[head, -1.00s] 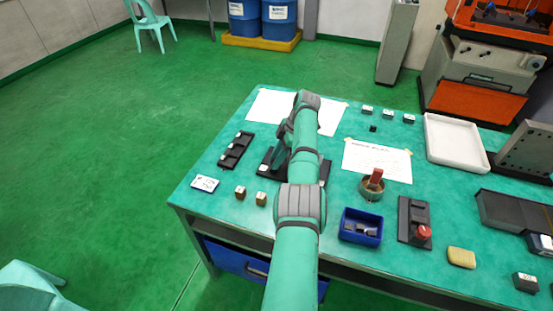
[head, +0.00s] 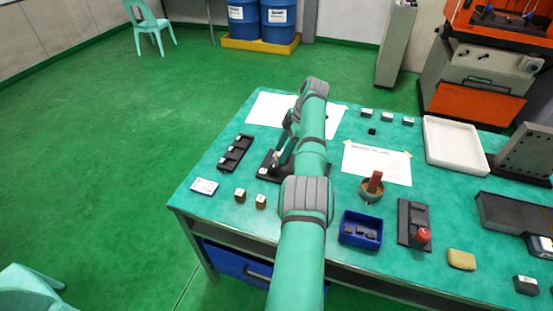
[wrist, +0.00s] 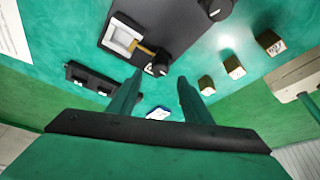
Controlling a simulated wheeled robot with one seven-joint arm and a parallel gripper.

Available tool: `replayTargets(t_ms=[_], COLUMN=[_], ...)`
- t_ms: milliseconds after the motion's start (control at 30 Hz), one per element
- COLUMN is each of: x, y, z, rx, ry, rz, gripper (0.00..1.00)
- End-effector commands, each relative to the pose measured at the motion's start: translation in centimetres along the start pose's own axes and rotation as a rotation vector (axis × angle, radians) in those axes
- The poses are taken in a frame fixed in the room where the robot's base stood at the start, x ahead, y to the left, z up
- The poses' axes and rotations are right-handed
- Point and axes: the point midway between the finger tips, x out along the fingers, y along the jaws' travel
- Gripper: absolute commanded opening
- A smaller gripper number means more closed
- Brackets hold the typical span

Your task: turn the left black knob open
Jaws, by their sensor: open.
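In the wrist view, a dark panel (wrist: 118,50) bears two black knobs. The left black knob (wrist: 158,66) sits by the panel's edge, beside a white-framed piece (wrist: 122,40) with a tan bar reaching toward the knob. The other black knob (wrist: 214,8) is cut by the top edge. My gripper (wrist: 159,79) is open, with its two fingers apart and pointing toward the left knob. The knob shows just beyond the gap between the fingertips; contact cannot be told. In the head view my arm hides most of the panel (head: 264,171).
A dark slotted tray (head: 236,153), a white card (head: 204,187) and small tan blocks (head: 240,196) lie near the panel. A blue bin (head: 360,230) and a red-button box (head: 413,222) stand to the right. Paper sheets (head: 265,108) lie behind.

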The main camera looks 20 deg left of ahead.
Motion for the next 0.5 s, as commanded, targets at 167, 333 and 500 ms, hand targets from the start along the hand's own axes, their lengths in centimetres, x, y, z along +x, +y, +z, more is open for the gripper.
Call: replayTargets(t_ms=[167,333,500], x=[-3.2,-4.7,-5.0], y=[0.0,0.1,0.1], z=[0.0,-0.1,-0.2], rx=[0.0,0.0,-0.002], ry=[0.0,0.0,0.0], rz=[0.0,-0.001,-0.002], gripper=[0.45,0.45,0.45])
